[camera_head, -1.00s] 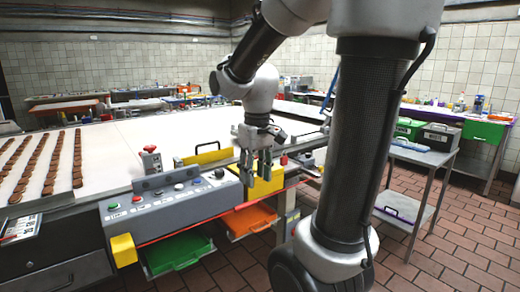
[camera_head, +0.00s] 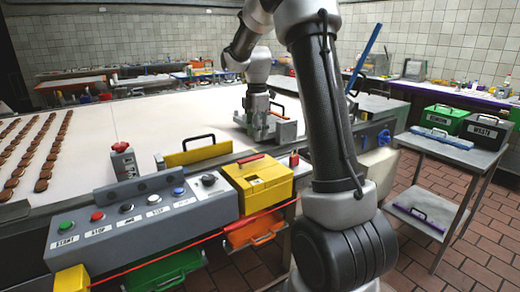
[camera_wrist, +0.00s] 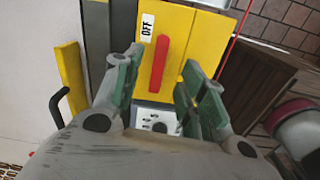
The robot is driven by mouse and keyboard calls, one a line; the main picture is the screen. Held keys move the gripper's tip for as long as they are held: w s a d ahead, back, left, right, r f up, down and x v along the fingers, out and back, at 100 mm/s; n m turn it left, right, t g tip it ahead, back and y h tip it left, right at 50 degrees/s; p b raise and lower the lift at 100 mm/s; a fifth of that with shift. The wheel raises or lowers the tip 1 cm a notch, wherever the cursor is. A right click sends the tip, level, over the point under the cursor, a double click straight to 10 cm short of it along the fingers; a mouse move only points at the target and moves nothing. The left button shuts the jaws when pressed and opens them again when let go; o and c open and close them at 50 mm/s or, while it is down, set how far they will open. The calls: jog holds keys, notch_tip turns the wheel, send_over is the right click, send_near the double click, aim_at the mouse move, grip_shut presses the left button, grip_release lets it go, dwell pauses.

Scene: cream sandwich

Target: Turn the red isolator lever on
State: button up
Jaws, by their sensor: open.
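In the head view, the lever (camera_head: 250,158) shows edge-on along the top of the yellow box (camera_head: 262,188). My gripper (camera_wrist: 160,62) is open and empty, with green-lined fingers. In the wrist view, the lever appears between the fingers; I see no contact and cannot tell the depth gap. In the head view, my gripper (camera_head: 258,130) appears above and beyond the box.
A grey control panel (camera_head: 100,250) with several buttons adjoins the yellow box. A yellow plate with a black handle (camera_head: 198,153) and a red emergency button (camera_head: 121,147) stand behind it. A steel trolley (camera_head: 455,155) with green and black bins is at right.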

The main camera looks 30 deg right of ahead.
aim_at(257, 156)
jog(key=shift+f+n, duration=0.1)
jog(key=shift+n, duration=0.4)
jog(key=shift+f, duration=0.4)
notch_tip(257, 156, down, 7)
jog(key=shift+s+r, duration=0.1)
grip_shut()
